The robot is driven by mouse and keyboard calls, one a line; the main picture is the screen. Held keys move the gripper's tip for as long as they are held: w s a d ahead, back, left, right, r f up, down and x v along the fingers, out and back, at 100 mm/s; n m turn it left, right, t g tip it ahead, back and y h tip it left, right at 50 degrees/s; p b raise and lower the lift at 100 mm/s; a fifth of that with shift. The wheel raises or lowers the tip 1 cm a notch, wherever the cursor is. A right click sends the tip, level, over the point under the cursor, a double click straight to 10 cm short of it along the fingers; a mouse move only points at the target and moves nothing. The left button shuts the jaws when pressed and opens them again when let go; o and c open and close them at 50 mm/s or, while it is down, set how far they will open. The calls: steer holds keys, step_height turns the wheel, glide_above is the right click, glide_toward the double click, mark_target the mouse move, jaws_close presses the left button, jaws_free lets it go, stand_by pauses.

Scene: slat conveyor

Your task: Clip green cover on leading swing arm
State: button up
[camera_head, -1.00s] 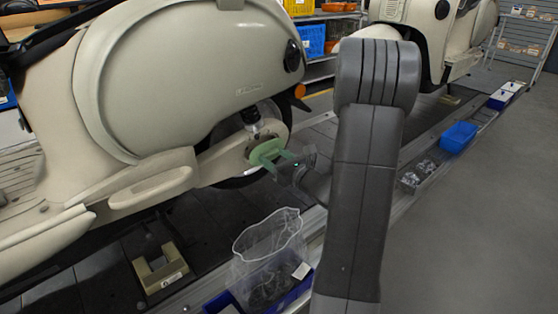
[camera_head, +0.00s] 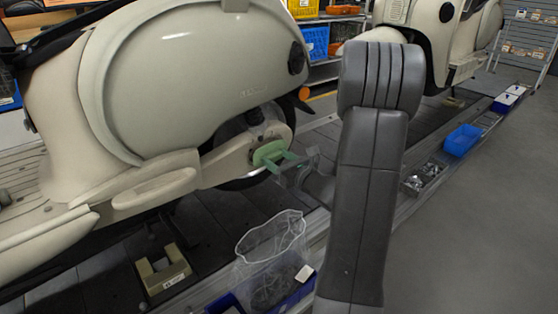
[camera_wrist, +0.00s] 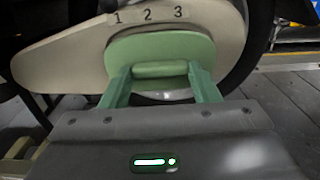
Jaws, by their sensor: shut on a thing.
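The green cover (camera_head: 268,152) is at the end of the cream swing arm (camera_head: 228,161) of the nearer scooter. In the wrist view the cover (camera_wrist: 160,50) lies over the rounded end of the swing arm (camera_wrist: 70,55), below a label reading 1 2 3. My gripper (camera_head: 284,163) is shut on the cover; in the wrist view its two green fingers (camera_wrist: 162,76) close on the cover's raised grip bar. The cover looks flat against the arm, but whether it is clipped cannot be told. The back of the cover is hidden.
A clear bag (camera_head: 270,248) stands in a blue bin beside the conveyor, below my gripper. A cream block (camera_head: 163,270) sits on the slats. Another blue bin (camera_head: 462,139) and a second scooter (camera_head: 450,35) are farther right. The grey floor at right is clear.

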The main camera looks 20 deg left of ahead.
steer(key=shift+w+a, duration=0.15)
steer(key=shift+a, duration=0.1)
steer(key=shift+x, duration=0.75)
steer(key=shift+w+a, duration=0.15)
steer(key=shift+a, duration=0.15)
stand_by(0.5)
steer(key=o, duration=1)
steer(key=shift+o, duration=0.2)
steer(key=shift+d, duration=0.1)
steer(key=p+v, duration=0.2)
steer(key=v, duration=1.1)
steer(key=shift+d, duration=0.25)
